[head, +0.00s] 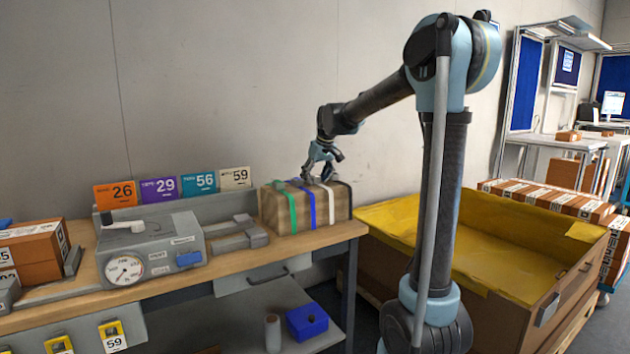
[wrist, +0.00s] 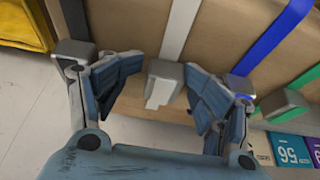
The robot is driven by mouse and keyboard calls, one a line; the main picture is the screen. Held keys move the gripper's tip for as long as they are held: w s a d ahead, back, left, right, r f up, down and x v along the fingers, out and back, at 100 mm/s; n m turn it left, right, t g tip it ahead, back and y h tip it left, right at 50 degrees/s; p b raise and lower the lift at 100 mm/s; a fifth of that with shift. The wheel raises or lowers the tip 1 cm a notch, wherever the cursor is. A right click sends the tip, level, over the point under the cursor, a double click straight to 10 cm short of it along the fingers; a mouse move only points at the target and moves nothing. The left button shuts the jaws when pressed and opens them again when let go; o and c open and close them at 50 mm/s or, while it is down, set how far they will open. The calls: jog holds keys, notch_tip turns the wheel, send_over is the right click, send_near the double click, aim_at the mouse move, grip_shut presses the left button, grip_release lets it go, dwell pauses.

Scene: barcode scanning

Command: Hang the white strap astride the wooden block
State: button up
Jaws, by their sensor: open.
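The wooden block (head: 270,212) stands at the right end of the workbench, with straps lying across it. The white strap (head: 331,205) lies over its top and down its front, between a blue strap and a dark one. In the wrist view the white strap (wrist: 180,25) runs over the block (wrist: 125,25) to a grey end piece (wrist: 165,78), with a white part below it. My gripper (head: 321,174) is at the block's top. Its open fingers (wrist: 166,72) are on either side of the grey end piece; contact cannot be told.
The blue strap (wrist: 268,45) and green strap (head: 291,210) are close by on one side, the dark strap (wrist: 74,15) on the other. A grey device with a dial (head: 150,255) stands left. A yellow-lined crate (head: 400,215) is to the right. The wall is behind.

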jog(key=shift+s+r, duration=0.15)
jog(key=shift+s, duration=0.05)
dwell(0.3)
jog(key=v, duration=1.2)
jog(key=s+d+f+m+h, duration=0.1)
jog(key=s+d+f+m, duration=0.1)
jog(key=s+d+f, duration=0.6)
jog(key=s+d+f+m, duration=0.1)
jog(key=s+d+f, duration=0.45)
jog(key=s, duration=0.55)
jog(key=s+d+f+m, duration=0.1)
jog(key=s+d+f, duration=0.3)
jog(key=s+f, duration=0.5)
jog(key=s+d+f+m+g+h, duration=0.1)
jog(key=s+d+f+m, duration=0.1)
jog(key=s+f, duration=0.6)
jog(key=shift+s+d+f+m, duration=0.35)
jog(key=shift+d+f, duration=0.2)
jog(key=shift+d, duration=0.35)
